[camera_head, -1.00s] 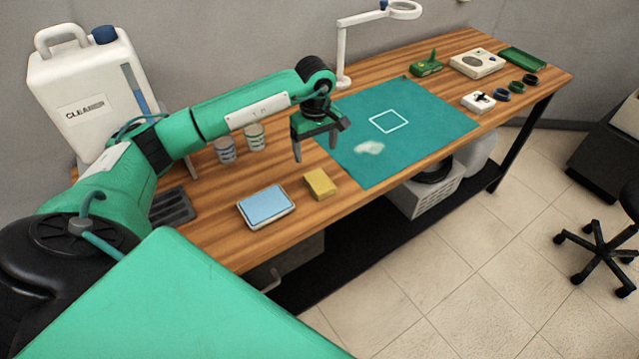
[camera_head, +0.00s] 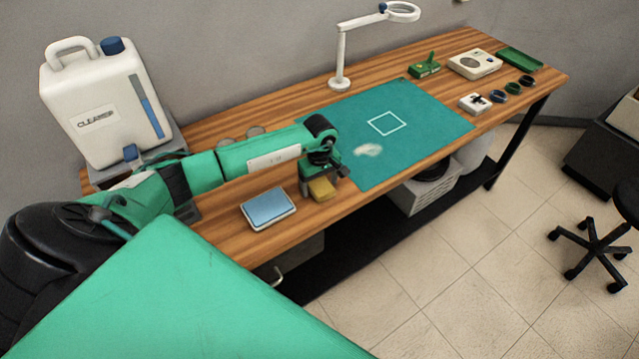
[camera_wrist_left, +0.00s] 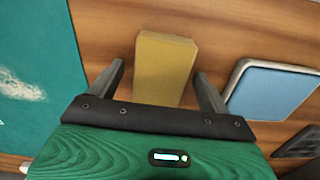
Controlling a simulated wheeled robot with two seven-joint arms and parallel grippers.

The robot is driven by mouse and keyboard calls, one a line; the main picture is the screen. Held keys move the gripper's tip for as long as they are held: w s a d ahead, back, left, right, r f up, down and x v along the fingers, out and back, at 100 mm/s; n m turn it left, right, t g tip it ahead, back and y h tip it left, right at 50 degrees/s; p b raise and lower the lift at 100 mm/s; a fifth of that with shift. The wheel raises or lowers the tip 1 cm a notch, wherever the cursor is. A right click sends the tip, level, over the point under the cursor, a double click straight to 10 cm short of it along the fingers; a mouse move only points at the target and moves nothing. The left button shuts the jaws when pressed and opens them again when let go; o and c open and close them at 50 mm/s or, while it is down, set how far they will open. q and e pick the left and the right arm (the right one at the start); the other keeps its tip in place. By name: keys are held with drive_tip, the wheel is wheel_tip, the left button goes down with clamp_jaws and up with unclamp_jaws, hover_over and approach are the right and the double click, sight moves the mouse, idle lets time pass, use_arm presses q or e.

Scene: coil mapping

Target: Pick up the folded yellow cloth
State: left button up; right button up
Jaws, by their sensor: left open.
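The folded yellow cloth (camera_head: 321,189) is a small block on the wooden bench, near its front edge. In the left wrist view the gripper (camera_wrist_left: 164,85) is open, with one finger on each side of the cloth and a gap on both sides. Part of the cloth is hidden by the gripper in the head view. My right gripper is not in view.
A blue pad in a pale tray (camera_head: 268,208) lies just left of the cloth. A teal mat (camera_head: 420,120) with a pale smear lies to the right. A white cleaner jug (camera_head: 105,105) stands at the back left. A magnifier lamp (camera_head: 341,60) stands behind the mat.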

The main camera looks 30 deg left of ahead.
sight(320, 184)
use_arm(q)
drive_tip(key=c, duration=1.1)
drive_tip(key=shift+o, duration=0.2)
drive_tip(key=shift+r, duration=0.1)
drive_tip(key=shift+r+b, duration=0.35)
drive_tip(key=shift+r, duration=0.2)
wheel_tip(320, 184, up, 19)
drive_tip(key=b, duration=0.5)
drive_tip(key=shift+f, duration=0.15)
